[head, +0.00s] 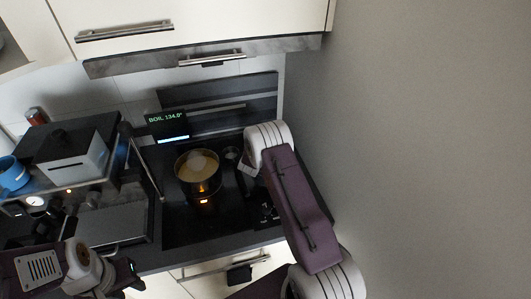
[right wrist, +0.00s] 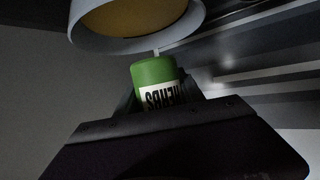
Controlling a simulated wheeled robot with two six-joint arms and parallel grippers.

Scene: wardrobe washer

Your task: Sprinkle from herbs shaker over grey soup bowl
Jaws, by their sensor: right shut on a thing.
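The herbs shaker (right wrist: 157,85), green with a white label, is between the jaws of my right gripper (right wrist: 160,103), which is shut on it. The label reads upside down in the right wrist view, and the lower part is hidden by the gripper. The grey bowl (right wrist: 190,30) with yellow-brown soup shows just above the shaker there, cut off by the top edge. In the head view a round vessel of yellow-brown soup (head: 197,165) is on the dark hob, left of my right arm's wrist. My left gripper (head: 128,275) is low at the left, over the counter edge; its jaws are unclear.
A display reading BOIL (head: 168,127) stands behind the hob (head: 185,228). At the left are a grey box with a dark lid (head: 72,160) on a raised dark unit and a blue mug (head: 12,174). Cabinets (head: 180,25) overhang the back. A bare wall (head: 430,130) bounds the right.

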